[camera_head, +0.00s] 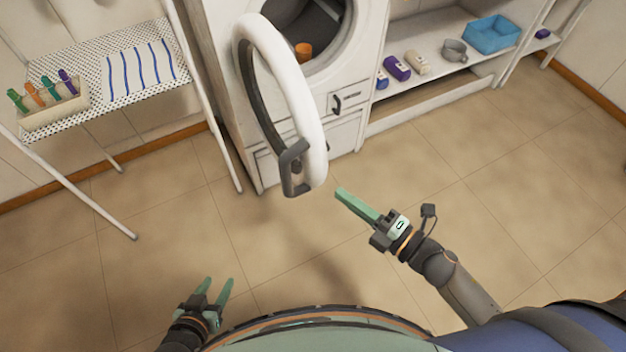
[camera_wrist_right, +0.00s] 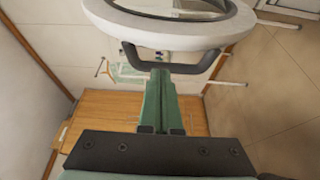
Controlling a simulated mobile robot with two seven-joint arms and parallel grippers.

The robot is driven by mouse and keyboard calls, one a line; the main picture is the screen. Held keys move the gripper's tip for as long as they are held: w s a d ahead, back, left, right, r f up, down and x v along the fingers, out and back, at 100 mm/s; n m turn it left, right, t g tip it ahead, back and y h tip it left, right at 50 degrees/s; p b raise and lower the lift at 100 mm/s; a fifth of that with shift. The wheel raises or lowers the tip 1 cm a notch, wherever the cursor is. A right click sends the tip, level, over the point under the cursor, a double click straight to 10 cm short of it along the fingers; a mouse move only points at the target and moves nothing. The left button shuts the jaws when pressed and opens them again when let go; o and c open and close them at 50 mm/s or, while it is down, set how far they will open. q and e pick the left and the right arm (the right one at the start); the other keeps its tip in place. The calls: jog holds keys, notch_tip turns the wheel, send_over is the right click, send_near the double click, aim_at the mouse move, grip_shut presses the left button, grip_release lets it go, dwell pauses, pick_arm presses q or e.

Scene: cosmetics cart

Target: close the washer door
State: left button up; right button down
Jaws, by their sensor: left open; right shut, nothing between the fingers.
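The washer (camera_head: 225,90) stands at the top centre of the head view. Its round white door (camera_head: 305,112) is swung wide open toward me, with a dark grey handle (camera_head: 291,170) on its near edge. An orange item (camera_head: 303,50) shows at the drum opening. My right gripper (camera_head: 341,193) is shut and empty, a little right of the door handle in the head view. In the right wrist view its fingers (camera_wrist_right: 160,78) point at the handle (camera_wrist_right: 172,66); I cannot tell whether they touch. My left gripper (camera_head: 220,281) is open and empty, low at the left, away from the door.
A drying rack (camera_head: 90,55) with a striped cloth (camera_head: 140,70) and a box of coloured pegs (camera_head: 50,105) stands at the left. A shelf (camera_head: 440,75) with bottles, a grey cup (camera_head: 455,50) and a blue basket (camera_head: 492,34) is at the right. The floor between is clear.

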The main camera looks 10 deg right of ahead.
aim_at(309, 173)
jog(key=p+x, duration=0.1)
jog(key=x, duration=0.9)
jog(key=shift+s+a, duration=0.1)
jog(key=shift+a, duration=0.05)
